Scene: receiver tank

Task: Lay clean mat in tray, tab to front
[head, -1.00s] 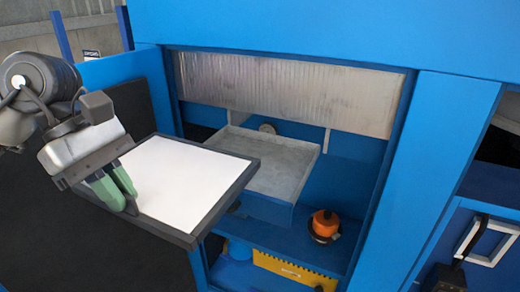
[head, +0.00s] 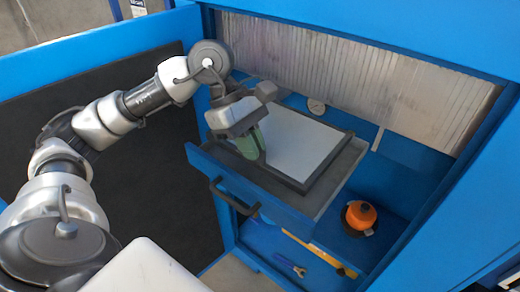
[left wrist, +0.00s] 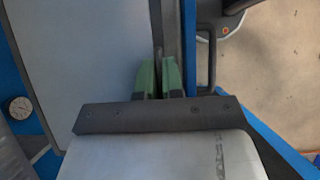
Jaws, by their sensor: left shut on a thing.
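The mat (head: 300,145) has a white face and a dark raised border. It is over the grey tray (head: 338,187), whose bare surface shows along the mat's right side. Whether the mat rests on the tray or hangs just above it, I cannot tell. My left gripper (head: 254,150), with green fingers, is shut on the mat's front border. In the left wrist view the mat (left wrist: 85,55) lies left of the fingers (left wrist: 158,78), which pinch its dark border. Its tab is hidden or not distinct. My right gripper is not in view.
The tray has a blue front with a black handle (head: 232,197). An orange knob-like object (head: 361,214) sits on the blue ledge to the right. A round gauge (head: 316,106) and ribbed translucent curtain (head: 350,65) are behind. A yellow item (head: 330,258) lies below.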

